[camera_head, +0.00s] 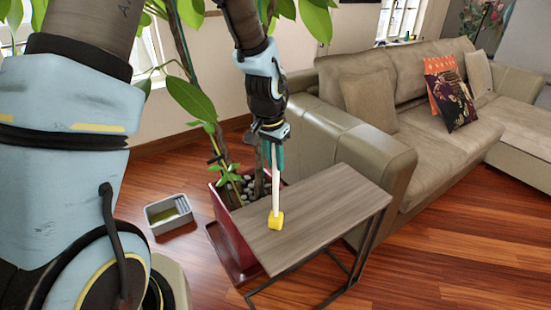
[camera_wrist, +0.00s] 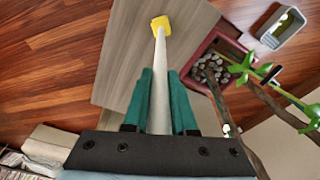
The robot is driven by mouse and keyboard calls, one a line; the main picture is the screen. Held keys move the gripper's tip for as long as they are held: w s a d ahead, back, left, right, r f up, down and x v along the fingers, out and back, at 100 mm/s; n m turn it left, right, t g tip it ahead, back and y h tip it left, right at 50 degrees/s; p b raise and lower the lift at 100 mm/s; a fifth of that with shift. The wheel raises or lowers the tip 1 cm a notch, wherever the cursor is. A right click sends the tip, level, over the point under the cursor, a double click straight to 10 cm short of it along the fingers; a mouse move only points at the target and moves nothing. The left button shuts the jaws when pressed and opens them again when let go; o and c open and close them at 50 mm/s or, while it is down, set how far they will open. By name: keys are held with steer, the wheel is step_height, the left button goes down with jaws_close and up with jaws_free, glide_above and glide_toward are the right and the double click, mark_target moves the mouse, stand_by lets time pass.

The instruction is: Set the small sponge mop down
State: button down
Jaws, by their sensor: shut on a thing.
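The small sponge mop has a white handle and a yellow sponge head (camera_head: 275,219). In the head view it hangs nearly upright, head down, over the left part of the grey wood side table (camera_head: 325,205). My gripper (camera_head: 273,150) is shut on the handle near its upper end, above the table. In the wrist view the white handle (camera_wrist: 160,85) runs between my two green fingers (camera_wrist: 160,100) to the yellow head (camera_wrist: 160,24) over the tabletop (camera_wrist: 125,70). Whether the head touches the tabletop I cannot tell.
A potted plant in a dark red square planter (camera_head: 232,235) stands directly left of the table. A grey bucket (camera_head: 168,214) sits on the wooden floor beyond it. A beige sofa (camera_head: 400,120) stands behind and right. The tabletop's right part is bare.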

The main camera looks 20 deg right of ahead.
steer(key=shift+f, duration=0.1)
steer(key=c, duration=0.7)
jaws_free()
steer(key=r, duration=0.4)
steer(key=a+r+b, duration=0.1)
steer(key=r, duration=0.3)
steer(key=s+r+b, duration=0.1)
steer(key=r, duration=0.3)
steer(key=shift+a, duration=0.25)
